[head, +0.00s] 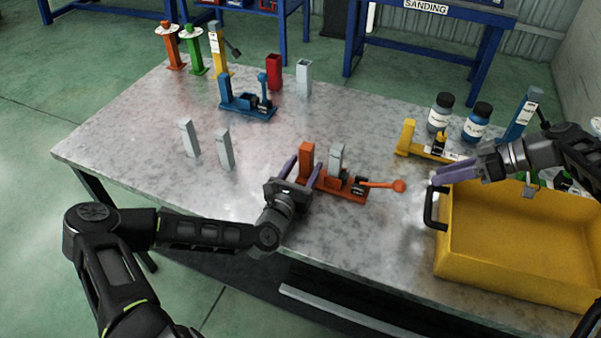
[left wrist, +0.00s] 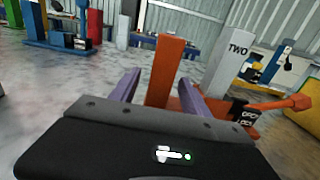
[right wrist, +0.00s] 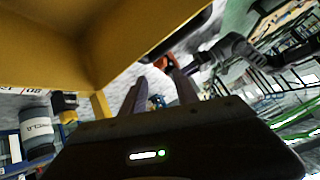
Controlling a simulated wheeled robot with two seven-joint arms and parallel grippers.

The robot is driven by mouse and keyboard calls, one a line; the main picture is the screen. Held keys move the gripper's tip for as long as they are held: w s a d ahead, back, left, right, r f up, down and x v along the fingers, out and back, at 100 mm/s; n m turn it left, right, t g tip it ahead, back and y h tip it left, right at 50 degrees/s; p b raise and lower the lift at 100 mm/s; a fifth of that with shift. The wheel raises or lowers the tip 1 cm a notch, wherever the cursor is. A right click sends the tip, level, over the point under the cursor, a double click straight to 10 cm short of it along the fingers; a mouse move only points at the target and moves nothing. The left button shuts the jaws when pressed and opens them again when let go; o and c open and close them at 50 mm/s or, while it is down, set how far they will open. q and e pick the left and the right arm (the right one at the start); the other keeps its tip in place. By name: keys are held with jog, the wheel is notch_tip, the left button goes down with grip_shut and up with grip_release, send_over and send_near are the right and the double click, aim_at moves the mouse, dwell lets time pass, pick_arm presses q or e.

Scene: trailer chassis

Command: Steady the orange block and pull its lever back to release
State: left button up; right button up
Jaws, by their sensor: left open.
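The orange block (head: 306,160) is an upright post on a low orange base on the table. Its lever (head: 380,184) sticks out to the right and ends in a round orange knob. A grey block marked TWO (left wrist: 232,60) stands beside the post, on the lever side. My left gripper (head: 302,170) is open, with one finger on each side of the post; the left wrist view shows the post (left wrist: 165,72) between the fingers. I cannot tell whether they touch it. My right gripper (head: 434,180) is open and empty, right of the lever knob and apart from it.
A yellow crate (head: 480,278) with a black handle stands at the right, beneath my right arm. A yellow fixture (head: 408,138) and bottles (head: 440,112) are behind it. A blue fixture (head: 247,104) and two grey blocks (head: 224,148) stand further left.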

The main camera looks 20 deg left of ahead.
pick_arm(q)
jog(key=shift+c, duration=0.5)
grip_shut()
dwell(0.9)
